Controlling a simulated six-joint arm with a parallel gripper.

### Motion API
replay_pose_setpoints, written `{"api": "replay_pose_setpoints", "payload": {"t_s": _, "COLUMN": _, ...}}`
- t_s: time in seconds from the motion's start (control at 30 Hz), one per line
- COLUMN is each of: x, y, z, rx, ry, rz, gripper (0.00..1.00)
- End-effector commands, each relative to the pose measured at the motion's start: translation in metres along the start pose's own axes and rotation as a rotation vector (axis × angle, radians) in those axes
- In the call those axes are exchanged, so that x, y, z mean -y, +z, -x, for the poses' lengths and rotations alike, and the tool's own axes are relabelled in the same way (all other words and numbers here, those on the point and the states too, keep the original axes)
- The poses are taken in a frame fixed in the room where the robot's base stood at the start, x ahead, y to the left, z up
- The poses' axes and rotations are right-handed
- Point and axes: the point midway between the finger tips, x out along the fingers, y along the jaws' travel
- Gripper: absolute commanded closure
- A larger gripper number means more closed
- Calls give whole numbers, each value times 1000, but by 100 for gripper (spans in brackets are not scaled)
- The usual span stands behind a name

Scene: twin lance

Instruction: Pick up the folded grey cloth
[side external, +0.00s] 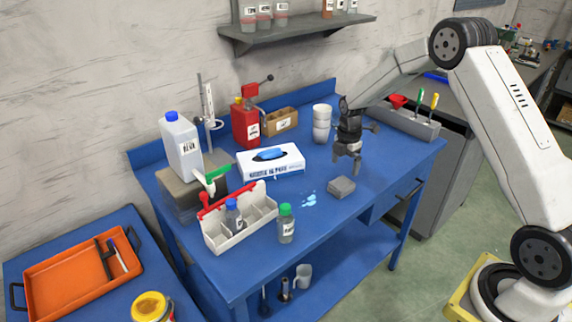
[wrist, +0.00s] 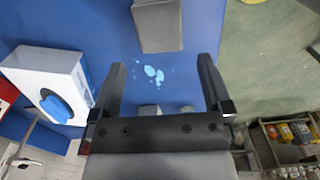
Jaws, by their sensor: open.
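The folded grey cloth (side external: 341,187) lies as a small square block on the blue bench top, near its front edge. It also shows at the top of the wrist view (wrist: 158,25), ahead of the fingertips and partly cut off by the picture's upper edge. My gripper (side external: 347,170) is open and empty. It hangs fingers down above the bench, just behind the cloth and apart from it.
A white glove box (side external: 271,163) stands left of the cloth. Light blue wet spots (side external: 309,201) lie beside the cloth, and a green-capped bottle (side external: 286,224) stands further left. White cups (side external: 322,123) and a grey tool holder (side external: 407,122) stand behind. The bench's front edge is close.

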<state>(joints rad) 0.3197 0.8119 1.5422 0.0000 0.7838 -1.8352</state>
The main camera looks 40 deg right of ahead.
Motion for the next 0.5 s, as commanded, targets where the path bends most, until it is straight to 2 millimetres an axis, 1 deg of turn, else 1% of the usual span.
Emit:
{"api": "replay_pose_setpoints", "payload": {"t_s": 0.27, "x": -2, "y": 3, "z": -4, "rx": -1, "ry": -5, "rz": 26, "gripper": 0}}
{"api": "replay_pose_setpoints", "payload": {"t_s": 0.5, "x": -1, "y": 2, "z": -21, "rx": -2, "ry": -6, "rz": 25, "gripper": 0}}
